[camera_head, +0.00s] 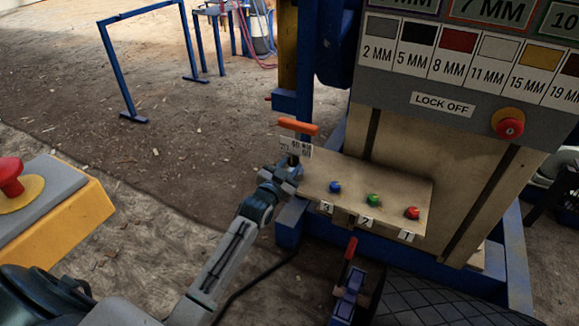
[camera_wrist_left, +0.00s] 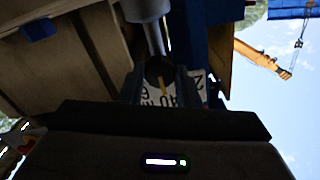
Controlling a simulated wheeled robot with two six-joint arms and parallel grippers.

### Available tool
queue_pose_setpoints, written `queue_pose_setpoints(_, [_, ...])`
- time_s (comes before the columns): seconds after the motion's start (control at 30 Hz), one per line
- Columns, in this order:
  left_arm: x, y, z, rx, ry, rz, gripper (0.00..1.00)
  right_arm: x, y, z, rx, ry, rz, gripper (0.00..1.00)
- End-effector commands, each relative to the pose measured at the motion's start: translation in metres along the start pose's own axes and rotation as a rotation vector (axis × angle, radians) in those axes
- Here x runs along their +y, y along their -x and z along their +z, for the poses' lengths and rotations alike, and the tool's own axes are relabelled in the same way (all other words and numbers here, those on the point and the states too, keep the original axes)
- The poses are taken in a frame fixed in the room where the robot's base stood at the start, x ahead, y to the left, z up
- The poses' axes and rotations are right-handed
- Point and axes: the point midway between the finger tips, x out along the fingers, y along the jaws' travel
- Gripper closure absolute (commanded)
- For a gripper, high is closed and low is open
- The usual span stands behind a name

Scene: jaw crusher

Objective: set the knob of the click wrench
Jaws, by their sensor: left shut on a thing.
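The click wrench stands at the left end of the tan shelf, with an orange bar handle (camera_head: 298,126) on top and a white number plate (camera_head: 296,146) below it. My left gripper (camera_head: 288,173) is at the wrench from below, shut on its dark knob (camera_wrist_left: 160,72). In the left wrist view a yellow pointer lies on the knob, in front of the number plate (camera_wrist_left: 190,92), which shows upside-down figures, including 40. A grey shaft (camera_wrist_left: 150,22) rises behind the knob. The jaws hide part of the knob. My right gripper is out of view.
The shelf (camera_head: 400,188) carries blue, green and red buttons, numbered 3, 2 and 1. A lock-off knob (camera_head: 508,123) sits on the panel at the right. A red-handled lever (camera_head: 349,258) stands below. A yellow box (camera_head: 62,228) with a red button is at the left.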

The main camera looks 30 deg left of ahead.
Motion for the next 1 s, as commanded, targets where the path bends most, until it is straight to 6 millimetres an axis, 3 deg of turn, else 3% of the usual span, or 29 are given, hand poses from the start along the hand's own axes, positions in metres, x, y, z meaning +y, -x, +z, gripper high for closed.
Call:
queue_pose_setpoints(0.07, [0.000,0.000,0.000,0.000,0.001,0.000,0.94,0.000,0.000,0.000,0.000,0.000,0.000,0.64])
queue_pose_setpoints(0.1, [0.000,0.000,0.000,0.000,0.001,0.000,0.67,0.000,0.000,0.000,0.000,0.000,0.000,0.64])
queue_pose_setpoints(0.2, [0.000,0.000,0.000,0.000,0.001,0.000,0.49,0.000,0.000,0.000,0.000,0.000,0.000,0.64])
queue_pose_setpoints(0.57, [0.000,0.005,0.001,-0.001,-0.001,0.000,0.49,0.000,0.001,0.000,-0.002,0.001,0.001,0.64])
queue_pose_setpoints(1.0, [0.000,0.081,0.000,-0.001,-0.002,0.001,0.49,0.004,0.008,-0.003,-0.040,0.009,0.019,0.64])
